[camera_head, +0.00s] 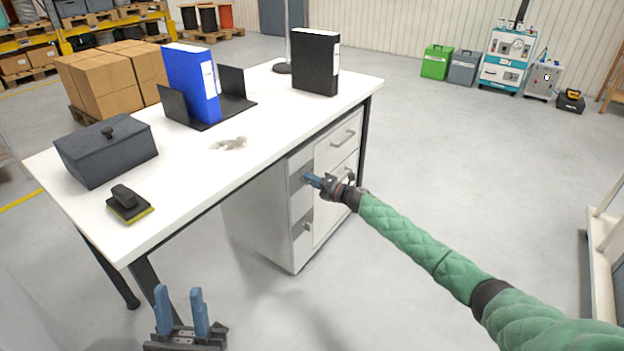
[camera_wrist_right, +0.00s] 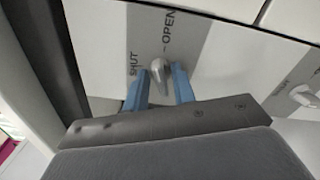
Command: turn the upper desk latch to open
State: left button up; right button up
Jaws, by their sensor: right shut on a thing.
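The upper desk latch (camera_wrist_right: 160,69) is a light metal knob on a grey plate marked SHUT and OPEN on the desk's drawer cabinet (camera_head: 262,215). In the right wrist view its knob is between the two blue fingers of my right gripper (camera_wrist_right: 160,88), which is shut on it. In the head view my right gripper (camera_head: 314,180) reaches the cabinet front and mostly hides this latch. I cannot tell exactly how far the knob is turned. My left gripper (camera_head: 180,300) is open and empty, low in front of the desk.
A lower latch (camera_head: 307,226) sits below; it also shows in the right wrist view (camera_wrist_right: 303,96). Drawers with handles (camera_head: 344,138) are beside the latches. The white desktop (camera_head: 185,187) holds a dark box (camera_head: 106,152), a brush and binders.

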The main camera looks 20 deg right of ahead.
pick_arm(q)
jog(key=w+d+f+g+y+p, duration=0.1)
jog(key=w+f+g, duration=0.2)
jog(key=f, duration=0.4)
jog(key=w+d+f+n+g+y, duration=0.1)
jog(key=w+f+g, duration=0.15)
jog(key=f, duration=0.35)
jog(key=w+d+f+g+y+p, duration=0.1)
jog(key=w+f+g, duration=0.2)
jog(key=f, duration=0.4)
jog(key=s+f+g+y+p, duration=0.1)
jog(key=s+f+g, duration=0.3)
jog(key=f, duration=2)
jog(key=shift+d+f+g+y+p, duration=0.4)
jog(key=shift+g+p, duration=0.15)
jog(key=shift+g, duration=1.8)
pick_arm(e)
jog(key=shift+d+m, duration=0.15)
jog(key=shift+m, duration=2.25)
pick_arm(q)
jog(key=shift+s, duration=0.1)
pick_arm(e)
jog(key=o, duration=0.7)
jog(key=shift+c, duration=0.2)
pick_arm(q)
jog(key=shift+r, duration=0.1)
pick_arm(e)
jog(key=shift+f, duration=0.1)
